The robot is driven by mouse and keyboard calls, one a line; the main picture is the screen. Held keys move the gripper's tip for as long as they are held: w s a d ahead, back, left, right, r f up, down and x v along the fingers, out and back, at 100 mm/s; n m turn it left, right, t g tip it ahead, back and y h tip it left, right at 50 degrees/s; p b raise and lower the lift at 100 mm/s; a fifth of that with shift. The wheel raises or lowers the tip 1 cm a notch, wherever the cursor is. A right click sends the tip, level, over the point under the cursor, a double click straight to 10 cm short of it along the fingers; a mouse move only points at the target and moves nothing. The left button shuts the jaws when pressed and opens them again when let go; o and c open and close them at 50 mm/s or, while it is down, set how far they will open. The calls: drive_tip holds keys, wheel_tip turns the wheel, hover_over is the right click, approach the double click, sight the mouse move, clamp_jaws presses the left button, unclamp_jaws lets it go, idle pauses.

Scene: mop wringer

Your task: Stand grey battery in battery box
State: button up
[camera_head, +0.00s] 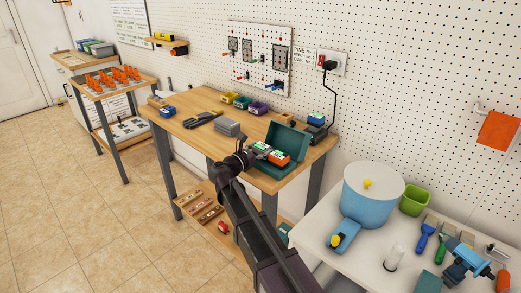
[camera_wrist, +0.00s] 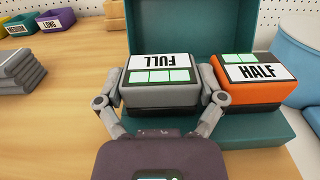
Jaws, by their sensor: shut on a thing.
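The grey battery (camera_wrist: 158,78), with a white FULL label and green bars on top, is upright between my gripper's two fingers (camera_wrist: 161,88). The gripper is shut on its sides. In the head view the grey battery (camera_head: 262,148) shows at the end of my arm. The teal battery box (camera_wrist: 235,32) has its lid raised behind the batteries; the box also shows in the head view (camera_head: 288,137). An orange battery labelled HALF (camera_wrist: 259,78) stands in the box, right of the grey one. The grey battery is over or in the left part; whether its base touches the floor is hidden.
Grey stacked plates (camera_wrist: 20,70) lie left of the box on the wooden bench (camera_wrist: 70,110). Small coloured bins (camera_head: 243,103) stand at the back. A charger with a blue-topped battery (camera_head: 316,119) and a cord is right of the box. A white table (camera_head: 365,255) stands nearby.

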drive_tip(key=shift+f, duration=0.1)
idle(0.4)
drive_tip(key=o, duration=0.8)
drive_tip(key=shift+v, duration=5.95)
drive_tip(key=shift+s, duration=0.1)
